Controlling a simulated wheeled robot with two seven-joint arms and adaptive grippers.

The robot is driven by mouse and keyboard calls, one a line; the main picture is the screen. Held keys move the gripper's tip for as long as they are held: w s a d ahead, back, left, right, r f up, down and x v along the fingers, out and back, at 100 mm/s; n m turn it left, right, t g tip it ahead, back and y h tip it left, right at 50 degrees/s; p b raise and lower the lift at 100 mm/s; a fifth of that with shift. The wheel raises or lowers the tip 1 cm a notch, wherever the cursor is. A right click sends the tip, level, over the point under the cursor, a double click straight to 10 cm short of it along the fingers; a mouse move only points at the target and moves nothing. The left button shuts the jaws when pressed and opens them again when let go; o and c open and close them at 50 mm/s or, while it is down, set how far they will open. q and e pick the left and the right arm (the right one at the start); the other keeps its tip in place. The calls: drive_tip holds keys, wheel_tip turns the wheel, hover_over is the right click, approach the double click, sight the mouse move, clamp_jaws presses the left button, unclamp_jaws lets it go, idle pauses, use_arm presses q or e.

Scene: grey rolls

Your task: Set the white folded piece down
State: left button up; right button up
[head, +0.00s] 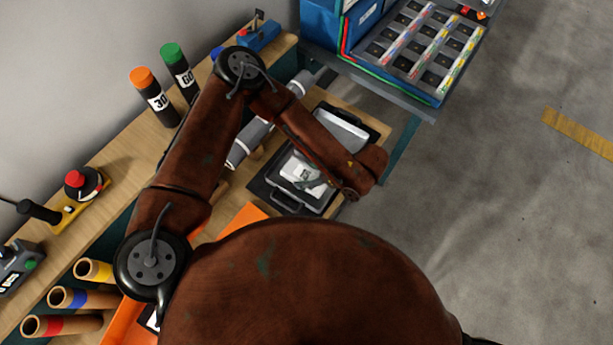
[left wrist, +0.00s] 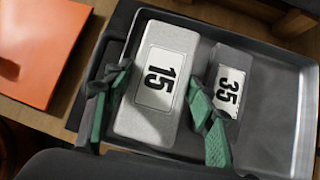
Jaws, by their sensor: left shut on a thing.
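The white piece, pale silver-white with a label reading 15 (left wrist: 157,80), is between the green-padded fingers of my left gripper (left wrist: 160,82) in the left wrist view. The fingers are shut on its two sides. It is over or in a dark grey tray (left wrist: 268,112); I cannot tell whether it touches the tray floor. A darker grey piece labelled 35 (left wrist: 229,88) is in the tray just right of the right finger. In the head view the white piece (head: 298,172) shows partly beneath my brown arm. My right gripper is not in view.
An orange sheet or bin (left wrist: 35,50) lies left of the tray. Black cylinders marked 30 (head: 157,100) and 60 (head: 180,72) stand along the wall. A blue rack with a slotted tray (head: 425,50) is beyond. The tray's right side is bare.

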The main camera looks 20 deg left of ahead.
sight(306, 178)
use_arm(q)
drive_tip(key=shift+w+a+f, duration=0.25)
drive_tip(key=shift+f, duration=0.15)
drive_tip(key=f, duration=0.3)
drive_tip(key=shift+w+a+f+b, duration=0.15)
drive_tip(key=shift+w+f+b, duration=0.05)
drive_tip(key=shift+f+b, duration=0.2)
drive_tip(key=shift+r, duration=0.15)
drive_tip(key=o, duration=1.4)
drive_tip(key=p+v, duration=0.1)
drive_tip(key=v, duration=1.1)
drive_tip(key=shift+s, duration=0.1)
